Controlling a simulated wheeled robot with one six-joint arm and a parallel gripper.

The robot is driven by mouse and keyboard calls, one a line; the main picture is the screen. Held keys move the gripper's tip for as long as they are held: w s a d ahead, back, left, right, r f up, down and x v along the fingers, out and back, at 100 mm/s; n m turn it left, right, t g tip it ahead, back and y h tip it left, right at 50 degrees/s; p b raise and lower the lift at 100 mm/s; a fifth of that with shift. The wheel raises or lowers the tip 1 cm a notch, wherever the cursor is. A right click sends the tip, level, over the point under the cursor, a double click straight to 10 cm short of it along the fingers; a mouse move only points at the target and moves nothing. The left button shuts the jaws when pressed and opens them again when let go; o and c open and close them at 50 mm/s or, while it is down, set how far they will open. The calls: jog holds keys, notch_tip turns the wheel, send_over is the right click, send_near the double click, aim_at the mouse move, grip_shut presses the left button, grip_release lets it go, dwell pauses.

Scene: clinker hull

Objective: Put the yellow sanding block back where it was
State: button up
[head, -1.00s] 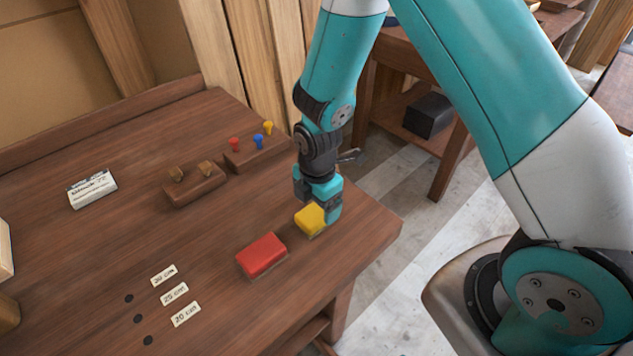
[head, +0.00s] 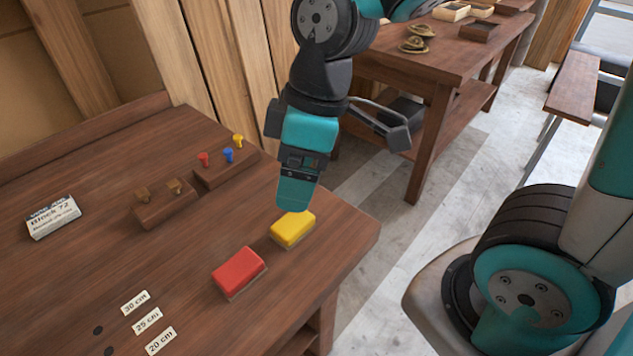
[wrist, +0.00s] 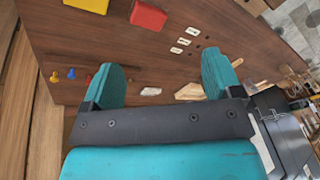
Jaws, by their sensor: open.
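The yellow sanding block (head: 292,230) lies flat on the wooden bench near its right edge. A red block (head: 239,271) lies beside it, to its lower left, with a small gap between them. My gripper (head: 295,200) is raised above and behind the yellow block in the head view, apart from it and empty. In the wrist view my gripper (wrist: 160,78) shows its two teal fingers spread wide with nothing between them. The yellow block (wrist: 88,5) is at the top edge there, partly cut off, with the red block (wrist: 149,15) to its right.
Labels (head: 147,320) with dark holes lie at the front of the bench. A white box (head: 52,217) is at left. A wooden holder (head: 165,205) and a rack of coloured pegs (head: 228,165) stand behind. Another table (head: 440,50) stands beyond a floor gap.

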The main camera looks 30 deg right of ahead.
jog(key=s+r+m+y, duration=0.1)
jog(key=s+r+m, duration=0.2)
jog(key=s, duration=0.3)
jog(key=shift+s+a+r+m, duration=0.15)
jog(key=shift+s+a+m, duration=0.3)
jog(key=shift+m, duration=0.25)
